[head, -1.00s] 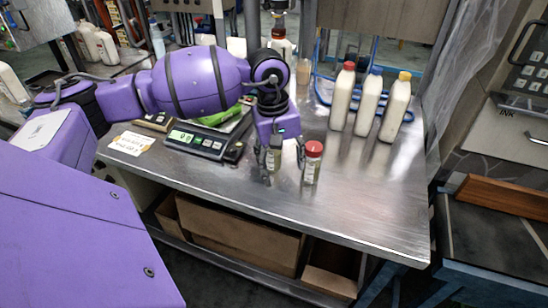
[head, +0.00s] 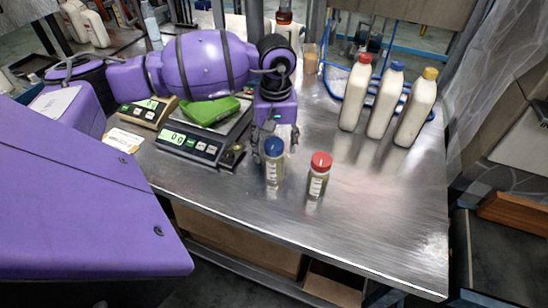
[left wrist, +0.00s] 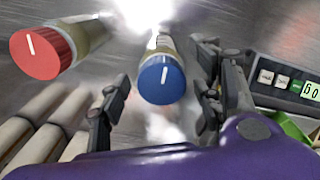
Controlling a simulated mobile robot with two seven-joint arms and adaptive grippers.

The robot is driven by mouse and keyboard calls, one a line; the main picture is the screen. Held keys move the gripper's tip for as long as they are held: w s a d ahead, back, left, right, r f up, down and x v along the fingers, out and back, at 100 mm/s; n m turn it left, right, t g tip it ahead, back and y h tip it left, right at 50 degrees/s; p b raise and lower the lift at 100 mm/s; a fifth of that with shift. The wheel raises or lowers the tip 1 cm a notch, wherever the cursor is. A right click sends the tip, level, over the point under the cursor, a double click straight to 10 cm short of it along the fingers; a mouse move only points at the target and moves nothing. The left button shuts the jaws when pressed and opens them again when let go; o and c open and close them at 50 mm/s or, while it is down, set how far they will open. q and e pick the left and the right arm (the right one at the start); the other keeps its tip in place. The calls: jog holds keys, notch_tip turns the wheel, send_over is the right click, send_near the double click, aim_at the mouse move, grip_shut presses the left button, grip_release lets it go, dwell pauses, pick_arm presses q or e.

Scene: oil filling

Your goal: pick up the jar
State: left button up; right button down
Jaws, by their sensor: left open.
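A jar with a blue lid (head: 274,168) stands upright on the metal table (head: 380,215). A similar clear jar with a red lid (head: 318,178) stands upright just to its right. My left gripper (head: 273,138) is open and empty, just behind the blue-lidded jar in the head view. In the left wrist view, the blue lid (left wrist: 162,80) lies between the two spread fingers (left wrist: 158,104), with gaps at both sides. The red lid (left wrist: 43,53) is outside the fingers, to the left. My right gripper is out of view.
Two scales (head: 190,145) (head: 147,112) stand left of the jars, with a green tray (head: 210,110) on the nearer one. Three white bottles (head: 384,102) with red, blue and yellow caps stand at the back right. The table's front right is clear.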

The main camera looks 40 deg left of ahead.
pick_arm(q)
jog(key=shift+w+d+f+p, duration=0.1)
jog(key=shift+f+p, duration=0.3)
jog(key=shift+f, duration=2)
jog(key=c, duration=1.3)
jog(key=shift+r, duration=0.1)
